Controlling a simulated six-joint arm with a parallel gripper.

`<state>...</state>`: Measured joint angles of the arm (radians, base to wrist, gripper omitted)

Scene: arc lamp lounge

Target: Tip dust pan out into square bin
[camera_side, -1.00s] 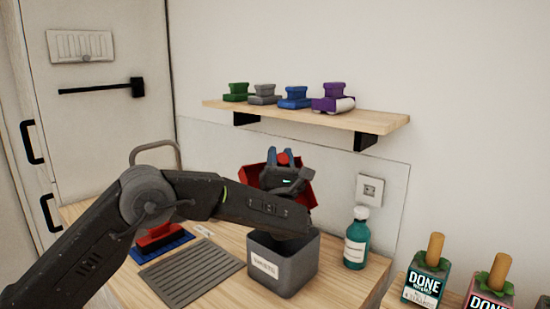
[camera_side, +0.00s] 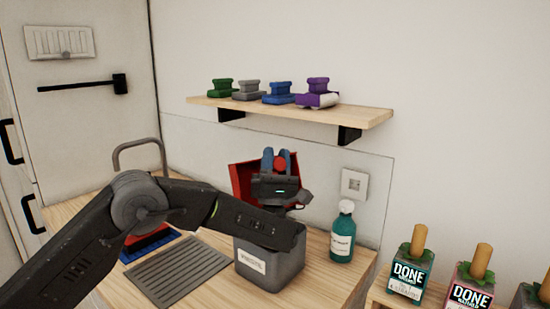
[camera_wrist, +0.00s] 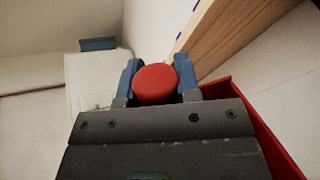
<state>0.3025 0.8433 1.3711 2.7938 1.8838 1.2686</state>
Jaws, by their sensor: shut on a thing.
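The red dust pan (camera_side: 240,183) is held up above the back of the square bin, partly hidden behind my wrist in the side view. Its red edge also shows at the right in the wrist view (camera_wrist: 262,130). My gripper (camera_side: 276,163) is shut on the pan's round red handle, which shows between the two blue fingers in the wrist view (camera_wrist: 157,85). The grey square bin (camera_side: 282,274) with a white label stands on the wooden counter below my wrist. My forearm covers part of its opening, and its inside is hidden. I cannot tell whether the pan holds anything.
A teal bottle (camera_side: 342,236) stands just right of the bin. A ribbed grey mat (camera_side: 178,270) lies to its left. A wooden shelf (camera_side: 365,114) with several coloured items hangs above.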

